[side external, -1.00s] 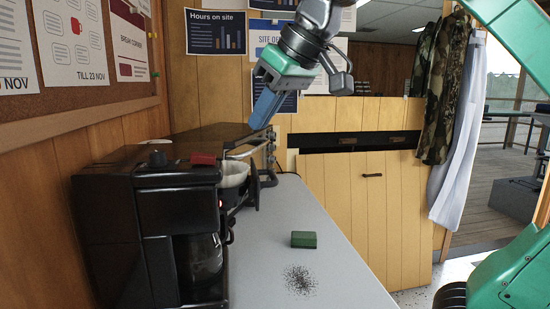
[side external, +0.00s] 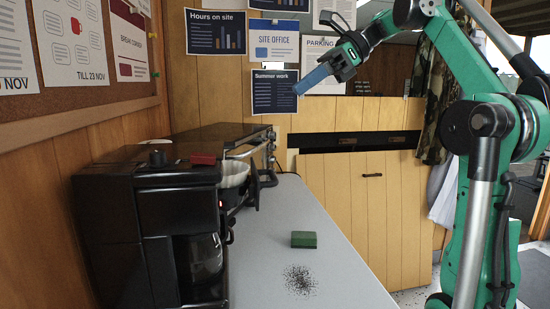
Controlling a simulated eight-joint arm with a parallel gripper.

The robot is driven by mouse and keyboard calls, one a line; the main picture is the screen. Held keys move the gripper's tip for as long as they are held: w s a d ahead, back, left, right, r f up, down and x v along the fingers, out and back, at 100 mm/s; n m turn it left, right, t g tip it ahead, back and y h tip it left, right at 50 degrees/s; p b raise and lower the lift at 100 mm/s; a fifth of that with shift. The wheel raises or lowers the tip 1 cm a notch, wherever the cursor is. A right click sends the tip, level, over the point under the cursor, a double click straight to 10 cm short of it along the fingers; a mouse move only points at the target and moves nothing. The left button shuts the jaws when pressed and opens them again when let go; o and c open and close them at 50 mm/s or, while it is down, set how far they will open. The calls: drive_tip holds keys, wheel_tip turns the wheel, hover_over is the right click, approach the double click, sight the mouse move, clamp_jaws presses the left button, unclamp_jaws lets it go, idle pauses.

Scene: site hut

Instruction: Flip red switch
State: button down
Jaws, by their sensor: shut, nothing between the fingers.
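The red switch (side external: 203,159) sits on the top right front edge of the black coffee maker (side external: 150,220) at the left. It looks like a small red block; its exact tilt is hard to tell. My gripper (side external: 299,89) is in the air to the upper right of the switch, well apart from it. Its blue fingers are shut with nothing between them and point left and slightly down. The finger edges are small in this view.
A grey table (side external: 335,265) holds a green block (side external: 304,239) and a patch of dark grounds (side external: 299,280). A white filter basket (side external: 233,178) and a black appliance (side external: 215,138) stand behind the coffee maker. A wooden wall with a notice board (side external: 80,60) bounds the left.

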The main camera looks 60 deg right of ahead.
wheel_tip(320, 180, down, 5)
drive_tip(key=shift+a, duration=0.15)
idle(0.3)
approach(215, 163)
drive_tip(key=x, duration=0.3)
drive_tip(key=d+x, duration=0.1)
drive_tip(key=x, duration=0.1)
drive_tip(key=shift+w+a+f, duration=0.2)
drive_tip(key=shift+w+f, duration=0.15)
drive_tip(key=shift+f, duration=0.25)
drive_tip(key=shift+w+a+r, duration=0.1)
drive_tip(key=shift+w+a, duration=0.25)
drive_tip(key=shift+w, duration=0.05)
